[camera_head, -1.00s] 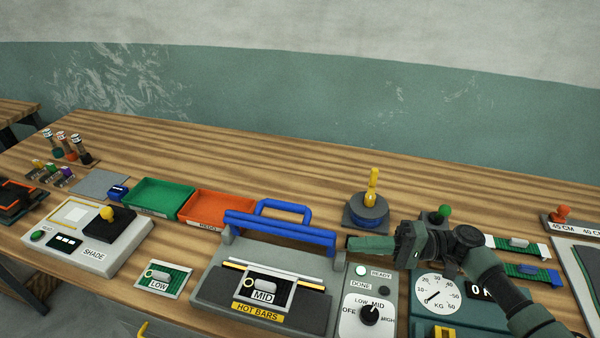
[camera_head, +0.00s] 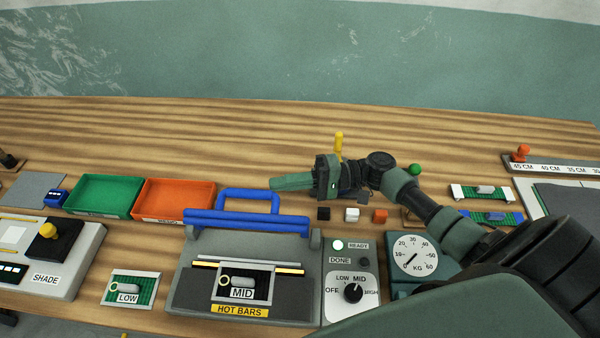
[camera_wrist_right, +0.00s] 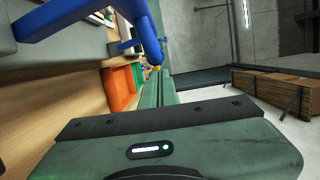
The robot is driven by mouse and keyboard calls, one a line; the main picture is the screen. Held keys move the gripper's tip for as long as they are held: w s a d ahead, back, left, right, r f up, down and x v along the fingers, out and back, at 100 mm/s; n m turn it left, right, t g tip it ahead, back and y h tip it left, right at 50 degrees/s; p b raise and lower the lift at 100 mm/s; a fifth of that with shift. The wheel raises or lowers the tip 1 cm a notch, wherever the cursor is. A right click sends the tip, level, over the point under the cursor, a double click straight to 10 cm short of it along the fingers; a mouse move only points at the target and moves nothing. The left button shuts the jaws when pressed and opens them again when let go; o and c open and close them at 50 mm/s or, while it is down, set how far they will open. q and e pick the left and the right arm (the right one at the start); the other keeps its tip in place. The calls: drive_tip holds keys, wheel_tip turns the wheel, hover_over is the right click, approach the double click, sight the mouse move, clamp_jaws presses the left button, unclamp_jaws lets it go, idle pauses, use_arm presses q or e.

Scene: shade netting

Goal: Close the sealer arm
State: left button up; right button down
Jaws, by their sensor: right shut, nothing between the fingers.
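The sealer (camera_head: 190,295) stands at the front middle, marked HOT BARS. Its blue sealer arm (camera_head: 245,222) is raised at the back, with a loop handle (camera_head: 248,193) behind it; the handle also shows at the upper left of the right wrist view (camera_wrist_right: 85,15). A netting piece labelled MID (camera_head: 243,293) lies on the sealer bed. My right gripper (camera_head: 275,184) is shut and empty, pointing left, its tips by the handle's right upper corner. Whether they touch cannot be told. My left gripper is out of view.
The control panel (camera_head: 335,310) right of the sealer has a lit READY lamp and its dial near MID. A scale (camera_head: 422,250) stands further right. Green (camera_head: 105,196) and orange (camera_head: 175,200) trays lie to the left. The table behind the handle is clear.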

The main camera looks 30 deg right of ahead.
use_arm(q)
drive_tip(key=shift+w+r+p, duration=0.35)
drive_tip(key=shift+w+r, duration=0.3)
use_arm(e)
drive_tip(key=x, duration=0.2)
drive_tip(key=shift+w+a, duration=0.1)
drive_tip(key=shift+a, duration=0.15)
